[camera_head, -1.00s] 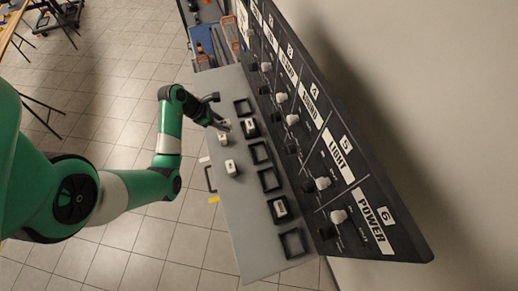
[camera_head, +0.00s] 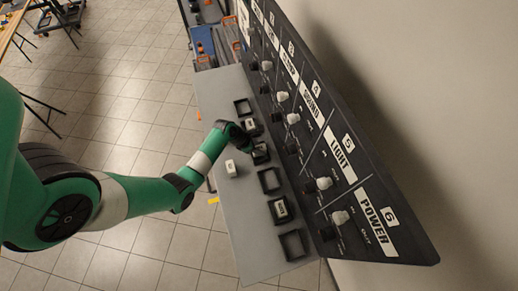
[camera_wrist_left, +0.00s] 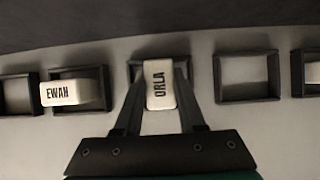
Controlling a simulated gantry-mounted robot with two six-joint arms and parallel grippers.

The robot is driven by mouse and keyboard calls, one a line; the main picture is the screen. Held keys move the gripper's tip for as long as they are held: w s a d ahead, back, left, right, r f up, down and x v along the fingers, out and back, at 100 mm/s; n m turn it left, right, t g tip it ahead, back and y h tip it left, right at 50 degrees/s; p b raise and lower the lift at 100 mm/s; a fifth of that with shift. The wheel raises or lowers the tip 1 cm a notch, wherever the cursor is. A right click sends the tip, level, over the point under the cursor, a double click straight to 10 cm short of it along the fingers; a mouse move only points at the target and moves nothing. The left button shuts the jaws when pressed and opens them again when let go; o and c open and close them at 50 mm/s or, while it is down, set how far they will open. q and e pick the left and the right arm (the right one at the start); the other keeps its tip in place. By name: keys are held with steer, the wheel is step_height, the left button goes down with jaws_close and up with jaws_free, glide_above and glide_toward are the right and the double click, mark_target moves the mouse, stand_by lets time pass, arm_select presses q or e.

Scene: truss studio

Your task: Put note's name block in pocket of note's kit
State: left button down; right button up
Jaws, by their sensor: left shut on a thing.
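My left gripper (camera_head: 254,142) is shut on a white block marked ORLA (camera_wrist_left: 160,85). In the left wrist view the block lies between the two fingers, over a black-rimmed pocket (camera_wrist_left: 133,72); I cannot tell whether it rests on the pocket floor. In the head view this is the third pocket (camera_head: 262,158) from the far end, and the arm partly hides it. The pocket beside it holds a white block marked EWAN (camera_wrist_left: 70,93). The neighbour on the other side is an empty pocket (camera_wrist_left: 247,78). My right gripper is out of view. No readable note shows.
A loose white block (camera_head: 232,168) stands on the grey bench (camera_head: 240,215). Another block (camera_head: 281,208) sits in a nearer pocket. The nearest pocket (camera_head: 292,245) and farthest pocket (camera_head: 243,106) are empty. A dark upright panel (camera_head: 345,175) with knobs, labelled POWER, LIGHT and SOUND, borders the bench.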

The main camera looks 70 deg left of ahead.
arm_select(q)
steer(key=shift+f, duration=0.3)
steer(key=c, duration=0.8)
jaws_free()
steer(key=shift+o, duration=0.2)
steer(key=shift+r, duration=0.35)
steer(key=p+v, duration=0.3)
steer(key=v, duration=0.8)
steer(key=shift+s+r, duration=0.2)
steer(key=shift+r, duration=0.05)
